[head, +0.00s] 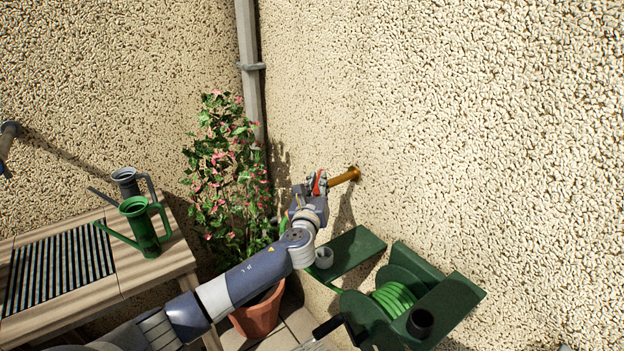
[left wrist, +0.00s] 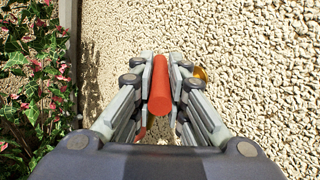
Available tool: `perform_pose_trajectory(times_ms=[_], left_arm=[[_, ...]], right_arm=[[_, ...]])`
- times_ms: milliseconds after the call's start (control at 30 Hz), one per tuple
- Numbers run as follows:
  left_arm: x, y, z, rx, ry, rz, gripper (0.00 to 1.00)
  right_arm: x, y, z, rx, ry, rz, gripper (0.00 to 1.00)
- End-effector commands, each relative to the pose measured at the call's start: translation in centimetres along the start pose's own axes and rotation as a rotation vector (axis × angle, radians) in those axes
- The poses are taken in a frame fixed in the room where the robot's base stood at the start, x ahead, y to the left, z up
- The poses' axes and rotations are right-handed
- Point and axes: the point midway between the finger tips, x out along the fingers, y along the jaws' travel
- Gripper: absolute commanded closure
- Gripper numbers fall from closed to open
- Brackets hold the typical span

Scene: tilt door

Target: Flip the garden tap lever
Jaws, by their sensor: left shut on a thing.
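The garden tap's brass pipe (head: 345,176) sticks out from the pebbled wall. Its red lever (head: 319,183) shows at the pipe's outer end. My left gripper (head: 312,187) is at the tap and partly hides it. In the left wrist view the red lever (left wrist: 161,88) stands between the two fingers of my left gripper (left wrist: 161,72), which is shut on it. A bit of brass (left wrist: 201,73) shows behind the right finger. The rest of the tap body is hidden. I do not see my right gripper.
A flowering plant (head: 228,165) in a terracotta pot (head: 258,314) stands left of the tap, by a drainpipe (head: 249,70). A green hose reel (head: 397,300) is below right. A wooden bench (head: 140,268) at left holds a green watering can (head: 140,228) and a grey one (head: 127,182).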

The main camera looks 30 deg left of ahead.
Motion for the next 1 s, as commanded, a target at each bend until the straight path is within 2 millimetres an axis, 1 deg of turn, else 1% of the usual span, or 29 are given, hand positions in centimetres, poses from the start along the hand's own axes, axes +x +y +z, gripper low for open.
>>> perform_pose_trajectory(times_ms=[33,267,367,600,800,1000], left_arm=[[0.0,-0.6,-0.1,-0.006,-0.007,0.041,1.0],[0.2,-1.7,-0.6,-0.006,-0.05,0.256,1.0],[0.4,-2.1,-0.8,-0.004,-0.07,0.349,1.0],[0.9,-2.8,-1.1,-0.002,-0.111,0.552,1.0],[1.2,-3.2,-1.1,0.0,-0.134,0.66,1.0],[1.4,-3.4,-1.0,0.001,-0.148,0.736,1.0]], right_arm=[[-0.1,0.0,0.0,0.0,0.0,0.0,0.6],[0.8,-0.1,0.1,0.001,0.0,0.0,0.6],[1.8,-0.1,0.2,0.001,0.0,-0.001,0.6],[4.8,-0.2,0.4,0.001,0.0,-0.002,0.6],[6.8,-0.3,0.6,0.002,-0.001,-0.002,0.6],[8.5,-0.4,0.8,0.002,-0.001,-0.002,0.6]])
